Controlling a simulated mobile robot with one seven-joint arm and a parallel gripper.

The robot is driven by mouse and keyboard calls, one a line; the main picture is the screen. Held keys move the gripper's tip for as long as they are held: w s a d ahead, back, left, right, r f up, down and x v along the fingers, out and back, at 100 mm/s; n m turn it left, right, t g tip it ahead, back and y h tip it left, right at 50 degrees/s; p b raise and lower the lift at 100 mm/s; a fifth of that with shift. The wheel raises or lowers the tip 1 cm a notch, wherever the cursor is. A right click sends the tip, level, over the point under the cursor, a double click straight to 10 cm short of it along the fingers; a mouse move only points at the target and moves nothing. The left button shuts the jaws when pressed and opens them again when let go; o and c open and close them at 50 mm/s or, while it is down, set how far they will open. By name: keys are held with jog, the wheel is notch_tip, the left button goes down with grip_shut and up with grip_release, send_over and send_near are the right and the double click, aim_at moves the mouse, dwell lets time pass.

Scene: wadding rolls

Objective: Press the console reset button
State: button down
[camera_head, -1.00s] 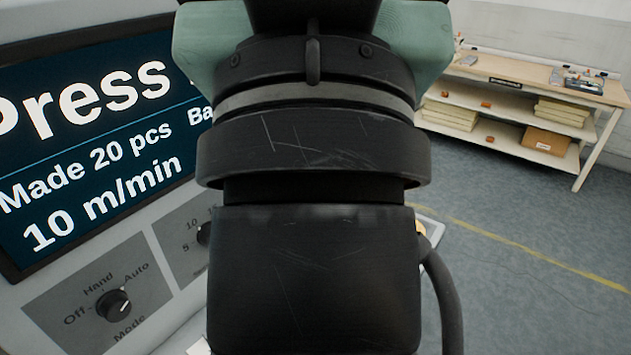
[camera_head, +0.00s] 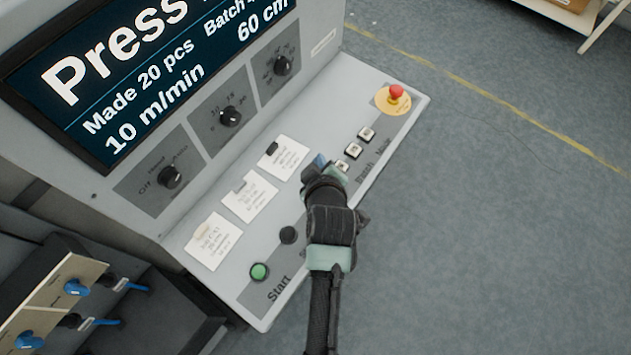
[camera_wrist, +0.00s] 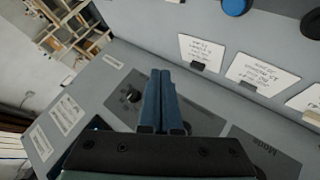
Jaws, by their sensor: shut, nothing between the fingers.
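The console (camera_head: 215,250) has a sloped panel with a green button (camera_head: 260,271) by the word Start and a black button (camera_head: 289,235) beside it. In the wrist view, a blue button (camera_wrist: 235,5) lies at the top edge, near a black one (camera_wrist: 312,23). In the head view the blue button is not seen; my arm covers that part of the row. I cannot read a reset label. My gripper (camera_head: 320,160) is over the panel, near the right label card. In the wrist view its dark blue fingers (camera_wrist: 160,76) are together and empty, apart from the blue button.
A red emergency knob (camera_head: 396,93) on a yellow disc sits at the panel's far end, with small white buttons (camera_head: 354,150) before it. Rotary knobs (camera_head: 229,116) and label cards (camera_head: 212,240) lie left of my arm. Open grey floor (camera_head: 480,240) is at right.

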jog(key=shift+n+g, duration=0.3)
jog(key=shift+g, duration=0.2)
jog(key=s+f, duration=0.2)
jog(key=f, duration=0.1)
jog(key=shift+s+a, duration=0.2)
jog(key=shift+s, duration=0.15)
notch_tip(320, 180, down, 9)
jog(key=b, duration=0.7)
jog(key=shift+r, duration=0.1)
dwell(1.1)
jog(key=shift+f+b, duration=0.4)
jog(key=shift+b, duration=0.1)
jog(key=shift+f+b, duration=0.35)
jog(key=shift+f, duration=0.15)
dwell(0.4)
dwell(0.3)
jog(key=shift+r+p, duration=0.8)
jog(key=shift+r, duration=0.1)
